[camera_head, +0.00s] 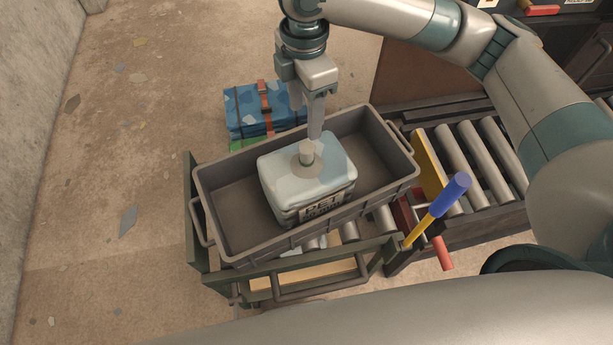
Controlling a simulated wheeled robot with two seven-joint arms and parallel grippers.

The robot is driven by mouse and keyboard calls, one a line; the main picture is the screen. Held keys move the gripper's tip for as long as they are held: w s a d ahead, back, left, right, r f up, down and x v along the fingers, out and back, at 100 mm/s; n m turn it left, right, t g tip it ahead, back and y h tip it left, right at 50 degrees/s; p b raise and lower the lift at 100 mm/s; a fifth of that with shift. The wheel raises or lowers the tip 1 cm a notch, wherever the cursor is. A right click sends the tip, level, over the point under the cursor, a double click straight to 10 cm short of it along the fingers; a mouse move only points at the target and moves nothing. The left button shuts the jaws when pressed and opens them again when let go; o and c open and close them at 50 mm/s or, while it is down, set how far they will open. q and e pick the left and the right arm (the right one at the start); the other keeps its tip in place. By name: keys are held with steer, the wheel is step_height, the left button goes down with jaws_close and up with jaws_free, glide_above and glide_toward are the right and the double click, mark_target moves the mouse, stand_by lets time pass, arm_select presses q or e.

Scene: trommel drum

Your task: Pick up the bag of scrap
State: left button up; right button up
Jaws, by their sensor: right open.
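The bag of scrap (290,179) is a pale, whitish block-shaped bag with a knob-like neck (307,152) on top and a label reading "PET". It sits upright in a grey tote (232,203). My right gripper (316,118) points down just above and behind the bag's neck. It is open, with its fingers close to the neck; whether they touch it I cannot tell. My left gripper is not in view.
The tote rests on a green-framed roller cart (320,270). A roller conveyor (470,155) lies to the right, with a blue-tipped yellow lever (440,207) nearby. A strapped blue bale (262,108) stands behind the tote. Open floor (110,180) lies left.

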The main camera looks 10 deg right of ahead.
mark_target(306, 146)
step_height(306, 146, down, 9)
steer(key=shift+r+p, duration=0.15)
steer(key=shift+p, duration=0.85)
steer(key=shift+s+d+f+p, duration=0.1)
steer(key=shift+d+f+p, duration=0.05)
steer(key=shift+f+p, duration=0.5)
step_height(306, 146, down, 3)
steer(key=shift+f+p, duration=0.1)
steer(key=shift+p, duration=0.45)
steer(key=shift+f, duration=0.35)
steer(key=shift+c, duration=0.3)
jaws_close()
